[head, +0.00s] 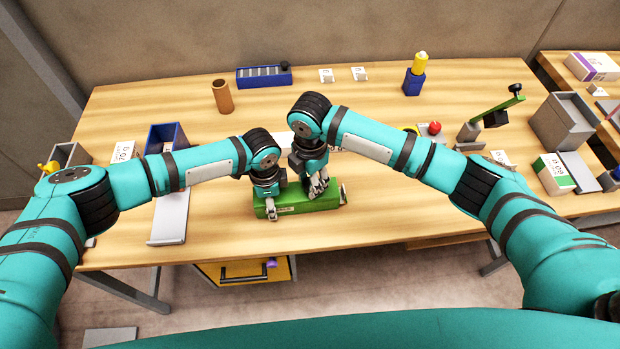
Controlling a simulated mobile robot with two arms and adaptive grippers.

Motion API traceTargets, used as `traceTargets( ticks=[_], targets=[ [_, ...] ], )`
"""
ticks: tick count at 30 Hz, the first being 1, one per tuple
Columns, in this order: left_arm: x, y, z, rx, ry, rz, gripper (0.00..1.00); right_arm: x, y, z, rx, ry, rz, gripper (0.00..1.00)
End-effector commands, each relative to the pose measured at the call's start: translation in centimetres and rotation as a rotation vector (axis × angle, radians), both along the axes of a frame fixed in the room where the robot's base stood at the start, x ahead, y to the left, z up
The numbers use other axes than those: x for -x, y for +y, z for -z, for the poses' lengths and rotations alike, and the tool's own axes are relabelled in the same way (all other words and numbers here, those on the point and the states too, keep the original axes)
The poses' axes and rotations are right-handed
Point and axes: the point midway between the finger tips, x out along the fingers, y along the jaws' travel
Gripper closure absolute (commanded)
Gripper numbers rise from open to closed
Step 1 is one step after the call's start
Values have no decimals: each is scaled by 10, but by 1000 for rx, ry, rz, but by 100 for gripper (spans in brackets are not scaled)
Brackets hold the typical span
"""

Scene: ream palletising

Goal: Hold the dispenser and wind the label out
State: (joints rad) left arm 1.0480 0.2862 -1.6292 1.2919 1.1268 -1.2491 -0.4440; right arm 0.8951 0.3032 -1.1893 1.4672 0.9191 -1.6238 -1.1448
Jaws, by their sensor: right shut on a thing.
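The dispenser (325,199) is a long green block lying near the front edge of the wooden table, with a small grey piece at its right end. My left gripper (272,211) points down at the dispenser's left part, its fingertips against or just in front of the near side. Whether its fingers are open or shut does not show. My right gripper (318,192) comes down on the middle of the dispenser and is shut on a part of it. The fingers hide that part. No label strip can be made out coming from the dispenser.
A blue bin (166,138) and a grey sloping plate (170,216) stand left. A brown cup (222,96), a blue rack (264,76) and a blue holder with a yellow bottle (414,84) stand at the back. A green-armed lever device (490,117) stands right.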

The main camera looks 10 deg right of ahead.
Motion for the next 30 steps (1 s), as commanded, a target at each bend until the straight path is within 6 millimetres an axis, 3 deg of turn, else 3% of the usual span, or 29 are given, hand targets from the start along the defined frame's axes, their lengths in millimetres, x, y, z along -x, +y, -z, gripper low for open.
traceTargets(
  ticks=[30],
  targets=[
    [0,3,2,-6,1,-3,81,0,1,-1,-3,1,966,95]
  ],
)
